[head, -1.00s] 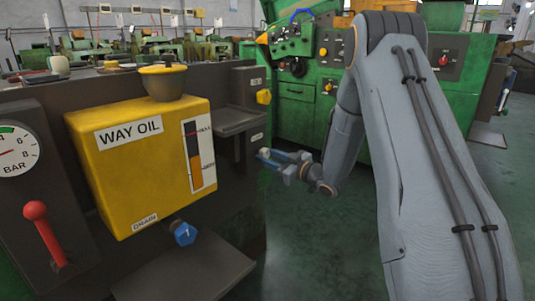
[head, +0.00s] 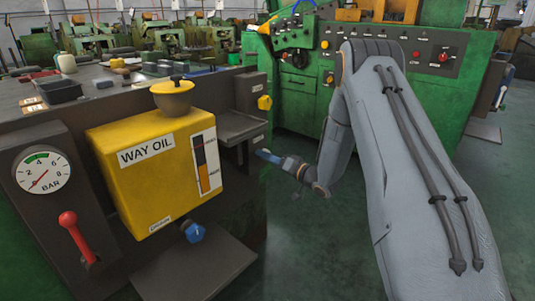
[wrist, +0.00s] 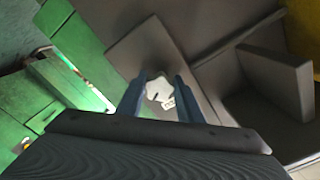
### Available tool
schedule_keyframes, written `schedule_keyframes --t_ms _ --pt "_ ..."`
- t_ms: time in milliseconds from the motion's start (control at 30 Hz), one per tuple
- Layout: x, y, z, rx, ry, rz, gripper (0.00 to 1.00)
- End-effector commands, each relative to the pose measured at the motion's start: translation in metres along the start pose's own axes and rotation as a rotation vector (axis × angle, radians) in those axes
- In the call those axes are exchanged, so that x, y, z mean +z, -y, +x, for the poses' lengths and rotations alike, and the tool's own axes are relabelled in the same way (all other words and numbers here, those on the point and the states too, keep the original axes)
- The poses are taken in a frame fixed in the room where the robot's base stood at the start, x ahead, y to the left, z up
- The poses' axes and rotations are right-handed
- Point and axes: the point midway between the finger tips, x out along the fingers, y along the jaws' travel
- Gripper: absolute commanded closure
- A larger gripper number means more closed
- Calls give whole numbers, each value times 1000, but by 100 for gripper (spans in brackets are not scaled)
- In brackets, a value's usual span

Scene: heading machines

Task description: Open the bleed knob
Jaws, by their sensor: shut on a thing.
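A pale, whitish knob (wrist: 158,90) sits on a dark plate (wrist: 140,50) in the wrist view, beside a small white label (wrist: 168,103) too small to read. My gripper (wrist: 160,92) has its two blue fingers on either side of this knob and is shut on it. In the head view my gripper (head: 266,156) is at the right end of the machine, below the dark ledge. There the fingers hide the knob. A small label (head: 258,139) shows just above the fingers.
A yellow knob (head: 264,103) is above the ledge (head: 230,126). The yellow WAY OIL tank (head: 155,185) has a blue drain knob (head: 194,232) under it. A red lever (head: 72,225) and BAR gauge (head: 42,172) are at left.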

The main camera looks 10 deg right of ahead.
Motion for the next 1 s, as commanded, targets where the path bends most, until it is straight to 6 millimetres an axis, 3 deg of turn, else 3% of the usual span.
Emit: schedule_keyframes --t_ms 500,1000 --pt "-2 3 0 0 -2 379 90" --pt "-3 2 0 0 -3 477 90"
